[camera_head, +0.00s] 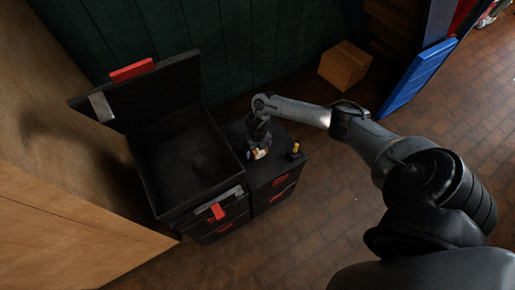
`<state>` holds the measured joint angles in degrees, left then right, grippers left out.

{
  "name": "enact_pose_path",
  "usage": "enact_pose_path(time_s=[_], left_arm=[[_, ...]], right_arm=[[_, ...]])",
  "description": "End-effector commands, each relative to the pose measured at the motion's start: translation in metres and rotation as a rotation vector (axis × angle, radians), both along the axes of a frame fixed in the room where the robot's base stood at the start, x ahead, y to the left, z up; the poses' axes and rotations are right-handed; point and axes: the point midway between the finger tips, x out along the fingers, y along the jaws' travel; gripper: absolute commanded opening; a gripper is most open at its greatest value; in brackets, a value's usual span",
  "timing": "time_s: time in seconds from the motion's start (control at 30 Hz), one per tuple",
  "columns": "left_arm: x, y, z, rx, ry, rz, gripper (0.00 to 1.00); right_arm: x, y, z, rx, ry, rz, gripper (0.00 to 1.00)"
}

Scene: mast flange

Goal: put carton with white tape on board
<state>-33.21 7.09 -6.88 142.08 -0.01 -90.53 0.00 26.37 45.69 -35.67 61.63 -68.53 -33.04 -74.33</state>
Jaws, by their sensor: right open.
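My right arm reaches in from the lower right, and my right gripper (258,148) points down over the black top of a low cabinet (284,170). It is open. A small pale and orange item (259,154) shows right at its fingertips; whether it is a carton with white tape is too small to tell. A brown cardboard box (344,66) stands on the floor by the green wall, and I can make out no white tape on it. I cannot single out the board. My left gripper is not in view.
A small dark item with a yellow part (294,151) stands on the cabinet's right side. An open black toolbox (186,176) with a raised lid is left of the gripper. A blue panel (418,77) leans at the upper right. The brick floor between is clear.

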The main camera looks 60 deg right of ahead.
Motion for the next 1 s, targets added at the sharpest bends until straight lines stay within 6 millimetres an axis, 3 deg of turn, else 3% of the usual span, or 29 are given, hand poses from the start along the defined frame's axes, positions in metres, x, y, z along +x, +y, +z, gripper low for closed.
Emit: enact_pose_path(time_s=[0.17, 0.6, 0.8, 1.0], left_arm=[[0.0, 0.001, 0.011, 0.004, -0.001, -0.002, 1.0], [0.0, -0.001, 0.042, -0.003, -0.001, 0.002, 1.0], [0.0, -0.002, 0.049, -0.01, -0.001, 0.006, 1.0], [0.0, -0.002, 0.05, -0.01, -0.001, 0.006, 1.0]], right_arm=[[0.001, 0.0, 0.019, 0.0, -0.003, 0.001, 1.0], [0.001, 0.0, 0.096, 0.0, -0.003, 0.001, 1.0], [0.001, 0.0, 0.117, 0.0, -0.002, 0.001, 1.0], [0.0, 0.0, 0.122, 0.001, 0.0, 0.0, 1.0]])
